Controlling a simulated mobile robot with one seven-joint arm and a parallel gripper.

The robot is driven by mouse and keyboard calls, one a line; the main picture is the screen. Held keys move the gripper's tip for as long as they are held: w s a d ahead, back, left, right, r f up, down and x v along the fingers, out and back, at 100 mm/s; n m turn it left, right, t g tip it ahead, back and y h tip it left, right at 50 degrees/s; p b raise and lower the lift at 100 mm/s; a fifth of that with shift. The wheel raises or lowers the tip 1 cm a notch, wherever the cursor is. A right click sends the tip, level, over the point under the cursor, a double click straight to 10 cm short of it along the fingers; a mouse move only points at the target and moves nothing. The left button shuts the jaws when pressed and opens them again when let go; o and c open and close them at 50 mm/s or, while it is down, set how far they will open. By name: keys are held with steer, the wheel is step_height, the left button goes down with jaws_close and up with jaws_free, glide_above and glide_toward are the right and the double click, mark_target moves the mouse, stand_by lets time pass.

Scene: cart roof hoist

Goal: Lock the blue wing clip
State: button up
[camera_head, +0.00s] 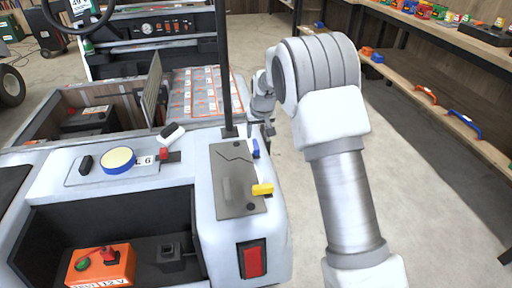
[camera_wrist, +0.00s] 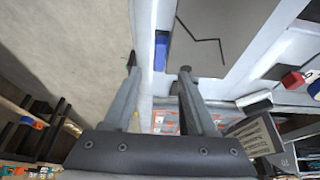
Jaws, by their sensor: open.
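The blue wing clip (camera_head: 256,148) sits at the right edge of the grey plate (camera_head: 222,165) on the cart's white top. Its long side runs roughly along that edge. In the wrist view the blue clip (camera_wrist: 160,50) appears between the two fingertips, nearer the right one. My gripper (camera_wrist: 158,66) is open and empty, its fingers to either side of the clip in the picture. I cannot tell how far it is from the clip. In the head view my gripper (camera_head: 262,128) is small and partly hidden by my arm, just beyond the clip.
A yellow wing clip (camera_head: 262,190) lies crosswise at the plate's near right corner. A black post (camera_head: 225,70) rises just behind the plate. A red switch (camera_head: 254,261) is on the cart's front. Open floor (camera_head: 430,165) lies right of the cart, before the shelves.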

mark_target(256, 145)
steer(key=b+x, duration=0.2)
steer(key=x, duration=0.6)
steer(key=shift+w+f, duration=0.1)
steer(key=shift+f, duration=0.05)
jaws_close()
